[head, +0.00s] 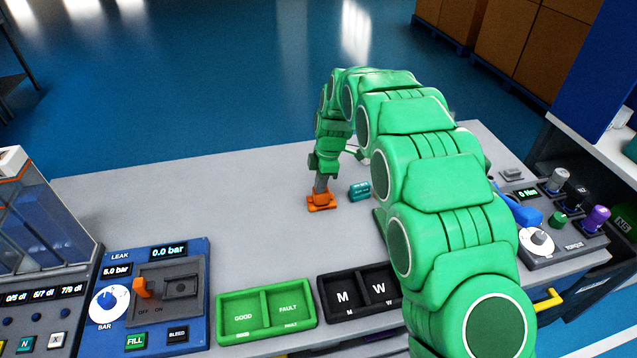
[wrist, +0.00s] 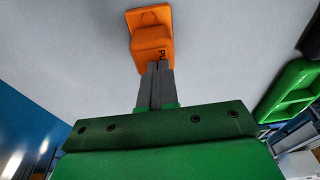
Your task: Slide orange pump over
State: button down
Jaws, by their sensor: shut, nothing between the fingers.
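The orange pump (head: 321,203) is a small block on a flat base. It rests on the grey table left of the small teal block. In the wrist view the pump (wrist: 150,35) is just beyond my fingertips, with dark lettering on its near side. My gripper (head: 321,188) points down at the pump. In the wrist view my gripper (wrist: 158,68) has its two grey fingers together with nothing between them. The fingertips overlap the pump's near edge; I cannot tell whether they touch it.
A teal block (head: 360,190) lies just right of the pump. A green GOOD/FAULT tray (head: 263,337) and a black M/W tray (head: 322,290) line the front edge. The blue leak panel (head: 200,300) is front left, the torque panel (head: 575,243) right. The table's left middle (head: 180,200) is clear.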

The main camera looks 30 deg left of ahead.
jog(key=shift+w+d+f, duration=0.1)
jog(key=shift+w+d, duration=0.1)
jog(key=shift+d, duration=0.2)
jog(key=w+d, duration=0.5)
jog(key=w+d+r, duration=0.1)
jog(key=w+d, duration=0.1)
jog(key=w, duration=0.1)
jog(key=shift+d, duration=0.2)
jog(key=m, duration=0.2)
jog(key=d+m, duration=0.1)
jog(key=m, duration=0.2)
jog(key=shift+m+g+y, duration=0.3)
jog(key=shift+y, duration=0.1)
jog(key=d+r+m+g+y, duration=0.2)
jog(key=m+y, duration=0.1)
jog(key=m, duration=1.3)
jog(key=d+r+m+g+y, duration=0.1)
jog(key=d+r+m+y, duration=0.15)
jog(key=m, duration=1.35)
jog(key=x, duration=1)
jog(key=shift+w+a, duration=0.15)
